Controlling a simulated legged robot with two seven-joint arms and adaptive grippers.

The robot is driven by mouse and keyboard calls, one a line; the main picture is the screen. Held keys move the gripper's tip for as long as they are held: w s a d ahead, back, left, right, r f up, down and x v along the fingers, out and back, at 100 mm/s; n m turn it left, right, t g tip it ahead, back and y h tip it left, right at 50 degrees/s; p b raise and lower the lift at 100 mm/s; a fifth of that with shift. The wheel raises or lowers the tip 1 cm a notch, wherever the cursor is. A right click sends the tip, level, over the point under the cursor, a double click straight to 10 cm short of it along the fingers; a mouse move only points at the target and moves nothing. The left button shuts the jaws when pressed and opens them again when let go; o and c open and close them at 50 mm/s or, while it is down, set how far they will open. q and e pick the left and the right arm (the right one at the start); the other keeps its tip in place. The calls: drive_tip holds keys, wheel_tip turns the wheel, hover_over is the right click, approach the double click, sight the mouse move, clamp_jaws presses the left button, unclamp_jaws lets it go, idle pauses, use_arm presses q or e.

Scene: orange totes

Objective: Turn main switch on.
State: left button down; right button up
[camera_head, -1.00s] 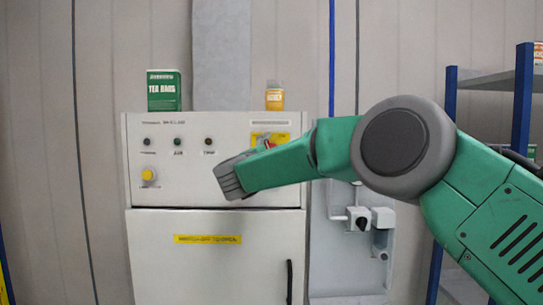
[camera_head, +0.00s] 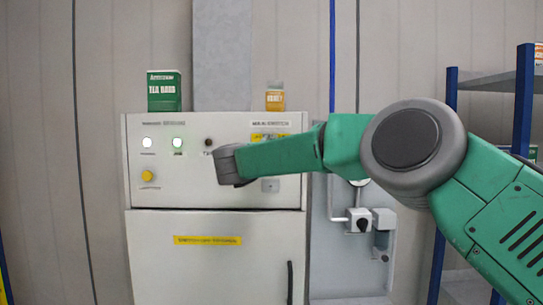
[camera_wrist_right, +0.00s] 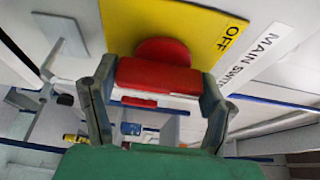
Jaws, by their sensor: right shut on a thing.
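The grey control cabinet (camera_head: 215,262) stands in front of me in the head view. Its main switch is a red handle (camera_wrist_right: 158,76) on a yellow plate (camera_wrist_right: 190,25) marked OFF, beside a MAIN SWITCH label (camera_wrist_right: 258,55) in the right wrist view. My right gripper (camera_wrist_right: 160,78) has one finger on each side of the red handle and is shut on it.
A third lamp (camera_head: 208,142) is dark. A yellow knob (camera_head: 147,176) sits below the lamps. A green tea box (camera_head: 163,92) and a honey jar (camera_head: 275,98) stand on the cabinet. A blue-post shelf (camera_head: 450,140) is at the right.

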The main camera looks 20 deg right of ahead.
drive_tip(key=shift+r, duration=0.15)
drive_tip(key=o, duration=1.1)
drive_tip(key=shift+w, duration=0.1)
drive_tip(key=shift+w+f, duration=0.25)
drive_tip(key=shift+f, duration=0.05)
drive_tip(key=shift+s+a+r, duration=0.1)
drive_tip(key=shift+s+a, duration=0.1)
drive_tip(key=shift+s, duration=0.1)
drive_tip(key=v, duration=1.1)
drive_tip(key=shift+a+f, duration=0.2)
drive_tip(key=shift+a, duration=0.1)
